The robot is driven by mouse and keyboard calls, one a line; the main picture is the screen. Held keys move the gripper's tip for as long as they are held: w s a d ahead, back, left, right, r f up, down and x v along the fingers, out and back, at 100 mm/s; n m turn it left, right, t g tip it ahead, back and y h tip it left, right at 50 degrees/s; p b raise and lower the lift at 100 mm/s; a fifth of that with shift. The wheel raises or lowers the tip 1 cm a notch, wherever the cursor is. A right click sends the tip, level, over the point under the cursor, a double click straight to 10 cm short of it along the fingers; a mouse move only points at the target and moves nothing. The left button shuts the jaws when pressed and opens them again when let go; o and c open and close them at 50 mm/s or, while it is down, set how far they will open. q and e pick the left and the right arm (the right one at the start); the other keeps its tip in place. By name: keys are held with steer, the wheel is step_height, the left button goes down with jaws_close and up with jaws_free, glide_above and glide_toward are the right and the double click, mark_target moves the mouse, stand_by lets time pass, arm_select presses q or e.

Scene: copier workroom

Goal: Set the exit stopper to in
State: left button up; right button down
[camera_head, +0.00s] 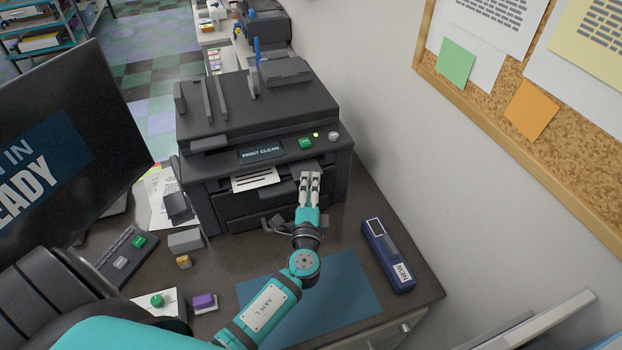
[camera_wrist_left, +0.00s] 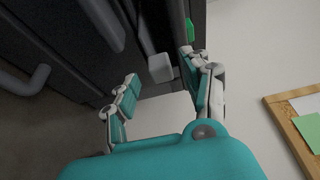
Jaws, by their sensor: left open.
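The dark printer (camera_head: 245,110) stands on the desk with a "PRINT CLEAN" display and a printed sheet (camera_head: 255,179) in its front exit slot. My left gripper (camera_head: 310,178) is at the right part of the printer's front, beside the exit slot, with its fingers pointing at the printer. In the left wrist view the gripper (camera_wrist_left: 160,72) is open, its two fingers apart. A small light grey block (camera_wrist_left: 160,68), possibly the exit stopper, shows between the fingertips; I cannot tell whether they touch it. In the head view the fingers hide this spot. My right gripper is not in view.
A monitor (camera_head: 70,140) stands at the left. A blue box marked "NEW" (camera_head: 388,255) lies right of my left arm, and a blue mat (camera_head: 345,285) lies under the arm. A wall with a corkboard (camera_head: 490,90) bounds the right side.

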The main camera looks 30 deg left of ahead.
arm_select(q)
steer(key=v, duration=0.8)
steer(key=shift+s, duration=0.2)
steer(key=shift+c, duration=0.6)
steer(key=s+f+m+h+b, duration=0.1)
steer(key=b, duration=0.1)
steer(key=s+f+t+h+b, duration=0.1)
steer(key=b, duration=0.1)
steer(key=shift+a+m, duration=0.25)
steer(key=shift+m, duration=0.15)
steer(key=c, duration=0.5)
steer(key=s+m+h+b, duration=0.1)
steer(key=s+d+h+b, duration=0.1)
steer(key=h, duration=0.1)
steer(key=s+d+r+m+h+b, duration=0.1)
steer(key=shift+s+r+m+t+h, duration=0.1)
steer(key=shift+s+m+t+h, duration=0.05)
steer(key=shift+m+t+h, duration=0.2)
jaws_close()
steer(key=w+a+p, duration=0.3)
steer(key=w+p, duration=0.2)
steer(key=w, duration=0.7)
steer(key=shift+w+a+r, duration=0.2)
steer(key=shift+w, duration=0.1)
